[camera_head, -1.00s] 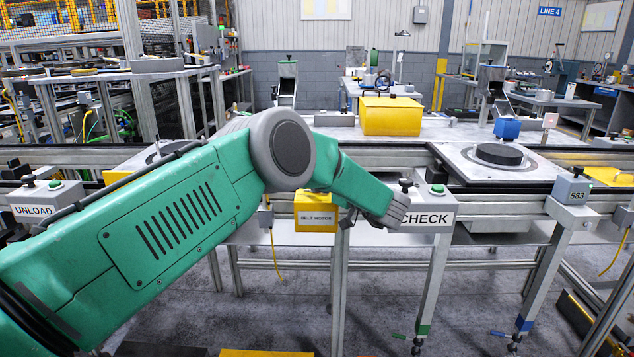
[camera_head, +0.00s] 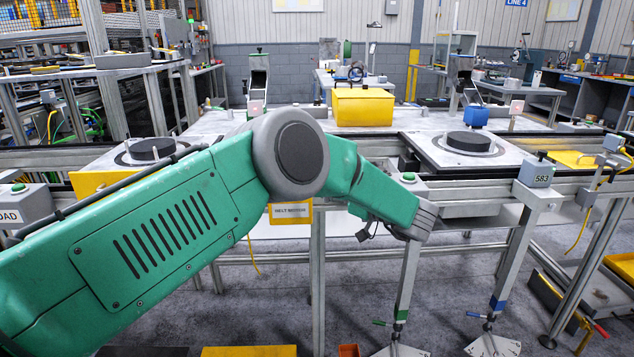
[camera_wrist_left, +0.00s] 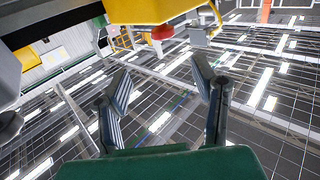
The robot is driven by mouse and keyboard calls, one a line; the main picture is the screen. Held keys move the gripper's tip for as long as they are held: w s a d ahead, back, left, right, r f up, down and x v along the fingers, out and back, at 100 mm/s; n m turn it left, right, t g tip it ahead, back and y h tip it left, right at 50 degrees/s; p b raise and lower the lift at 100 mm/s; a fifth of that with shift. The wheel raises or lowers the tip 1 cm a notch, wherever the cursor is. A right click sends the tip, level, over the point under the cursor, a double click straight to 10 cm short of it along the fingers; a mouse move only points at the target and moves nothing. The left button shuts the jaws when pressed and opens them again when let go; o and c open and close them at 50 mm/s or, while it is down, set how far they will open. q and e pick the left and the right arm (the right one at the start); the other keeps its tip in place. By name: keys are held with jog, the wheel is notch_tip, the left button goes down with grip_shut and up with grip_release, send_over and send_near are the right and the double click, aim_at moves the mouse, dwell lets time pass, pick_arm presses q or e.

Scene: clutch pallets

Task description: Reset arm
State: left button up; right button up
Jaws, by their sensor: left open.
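My left arm comes in from the left, bends at a grey elbow and reaches down right to its wrist over the line's front edge. The head view does not clearly show the fingers. In the left wrist view my left gripper (camera_wrist_left: 162,85) is open, with its two fingers apart and nothing between them. My right gripper is not in view. A black clutch disc (camera_head: 470,141) sits on the right pallet (camera_head: 432,150). Another black disc (camera_head: 152,149) sits on the left pallet, partly hidden by my arm.
A yellow bin (camera_head: 363,108) stands on the table behind the line. A grey box marked 583 (camera_head: 537,171) sits on the front rail at the right. A yellow belt motor box (camera_head: 291,212) hangs below my arm. The floor in front is mostly open.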

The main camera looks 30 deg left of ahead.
pick_arm(q)
jog(key=shift+a+f, duration=0.1)
jog(key=shift+a, duration=0.05)
jog(key=shift+f, duration=0.1)
dwell(0.3)
jog(key=s+d+f+m+t+h, duration=0.2)
jog(key=f+m+t+h, duration=0.35)
jog(key=f, duration=0.35)
jog(key=s+d+f+m+t+h, duration=0.1)
jog(key=d+f+m+t+h, duration=0.1)
jog(key=f+m+t+h, duration=0.35)
jog(key=s+f+m+g+h, duration=0.35)
jog(key=s+f, duration=0.55)
jog(key=f, duration=0.3)
jog(key=s+f+g+h, duration=0.1)
jog(key=s+g, duration=0.2)
jog(key=s, duration=0.8)
jog(key=s+a+f+m+g+h, duration=0.1)
jog(key=s+g, duration=0.3)
jog(key=s, duration=0.8)
jog(key=s+f+g+h, duration=0.1)
jog(key=s+f+g, duration=0.2)
jog(key=s, duration=0.8)
jog(key=shift+s+a+f+g, duration=0.15)
jog(key=shift+s+f+g, duration=0.1)
jog(key=shift+g, duration=0.2)
